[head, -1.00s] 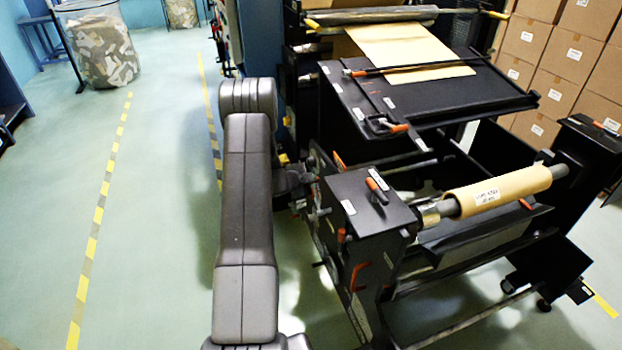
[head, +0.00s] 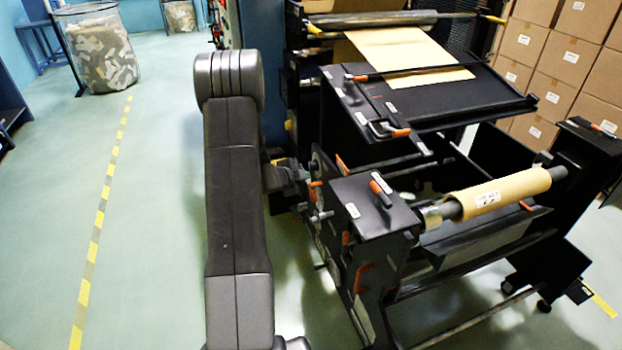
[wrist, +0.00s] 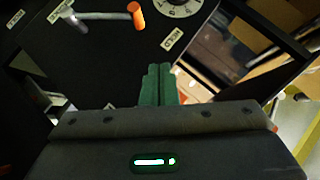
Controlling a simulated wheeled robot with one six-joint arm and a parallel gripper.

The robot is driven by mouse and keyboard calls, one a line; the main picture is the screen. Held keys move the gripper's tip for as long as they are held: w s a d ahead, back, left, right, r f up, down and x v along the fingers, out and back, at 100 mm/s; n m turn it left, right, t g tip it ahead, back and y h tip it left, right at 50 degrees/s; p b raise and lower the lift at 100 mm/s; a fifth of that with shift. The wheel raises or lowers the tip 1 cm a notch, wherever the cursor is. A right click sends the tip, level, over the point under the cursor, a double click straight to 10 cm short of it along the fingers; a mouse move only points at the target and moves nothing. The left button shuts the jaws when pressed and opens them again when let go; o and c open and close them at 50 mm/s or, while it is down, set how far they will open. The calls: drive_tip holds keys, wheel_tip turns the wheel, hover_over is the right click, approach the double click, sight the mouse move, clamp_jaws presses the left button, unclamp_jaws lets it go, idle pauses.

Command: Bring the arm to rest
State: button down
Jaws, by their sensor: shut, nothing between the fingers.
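My gripper (wrist: 159,85) shows in the wrist view as two green fingers pressed together, with nothing between them. They stand out in front of a black machine panel (wrist: 90,75); I cannot tell how far off it they are. In the head view my arm rises in front of the machine's left side, and its dark end partly shows beside the machine's side frame. The fingers cannot be made out there.
The black machine carries a kraft roll (head: 505,192) on a shaft and a paper sheet (head: 400,50) above. An orange-tipped lever (wrist: 136,15) and a dial (wrist: 180,5) sit on the panel. Cartons (head: 560,55) stand right.

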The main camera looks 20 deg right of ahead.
drive_tip(key=shift+v, duration=1.35)
drive_tip(key=shift+w+r, duration=0.1)
drive_tip(key=shift+w, duration=0.1)
drive_tip(key=w+d+f, duration=0.5)
drive_tip(key=d+f, duration=0.2)
drive_tip(key=f, duration=0.2)
drive_tip(key=shift+w+d+f+b, duration=0.15)
drive_tip(key=shift+w+f+b, duration=0.1)
drive_tip(key=shift+b, duration=0.2)
drive_tip(key=shift+s+r, duration=0.1)
